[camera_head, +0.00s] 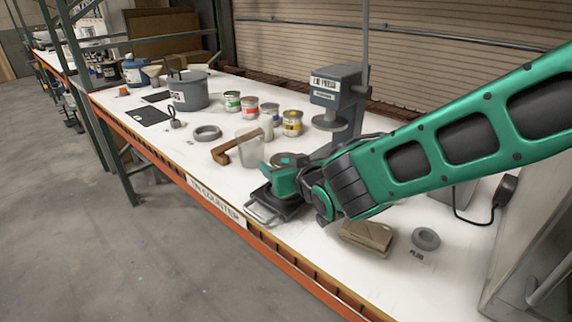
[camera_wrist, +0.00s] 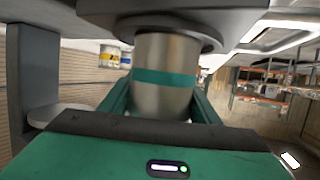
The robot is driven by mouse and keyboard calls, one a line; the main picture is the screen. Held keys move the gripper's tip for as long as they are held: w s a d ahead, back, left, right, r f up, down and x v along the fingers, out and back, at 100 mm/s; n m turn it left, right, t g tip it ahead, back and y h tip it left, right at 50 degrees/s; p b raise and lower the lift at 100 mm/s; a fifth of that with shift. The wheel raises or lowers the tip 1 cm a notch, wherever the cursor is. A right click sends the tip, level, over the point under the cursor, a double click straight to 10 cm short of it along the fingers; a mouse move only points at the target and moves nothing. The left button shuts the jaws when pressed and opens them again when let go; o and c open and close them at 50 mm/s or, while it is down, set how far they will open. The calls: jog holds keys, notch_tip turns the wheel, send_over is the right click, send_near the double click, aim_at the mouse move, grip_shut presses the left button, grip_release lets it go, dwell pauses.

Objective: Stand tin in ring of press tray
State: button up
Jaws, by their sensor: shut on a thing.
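My gripper (camera_head: 287,180) is shut on a bare metal tin with a teal band (camera_wrist: 165,85). The tin fills the middle of the wrist view, which looks upside down, and the green fingers flank it. In the head view its dark top (camera_head: 288,159) shows above the gripper. The dark press tray (camera_head: 262,213), with a wire handle, lies under the gripper at the counter's front edge. In the wrist view the tin's end meets the round grey ring (camera_wrist: 205,38) of the tray. I cannot tell whether it is fully seated there.
The lid press (camera_head: 335,88) stands behind. Several labelled tins (camera_head: 292,123), a clear beaker (camera_head: 250,148), a wooden-handled tool (camera_head: 228,152) and a grey ring (camera_head: 207,132) stand or lie to the left.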

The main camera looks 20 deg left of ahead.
jog(key=o, duration=1.2)
jog(key=shift+f, duration=0.1)
jog(key=shift+s+d+r, duration=0.15)
jog(key=shift+d+r, duration=0.05)
jog(key=v, duration=1.1)
jog(key=shift+s+d, duration=0.2)
jog(key=shift+d, duration=0.1)
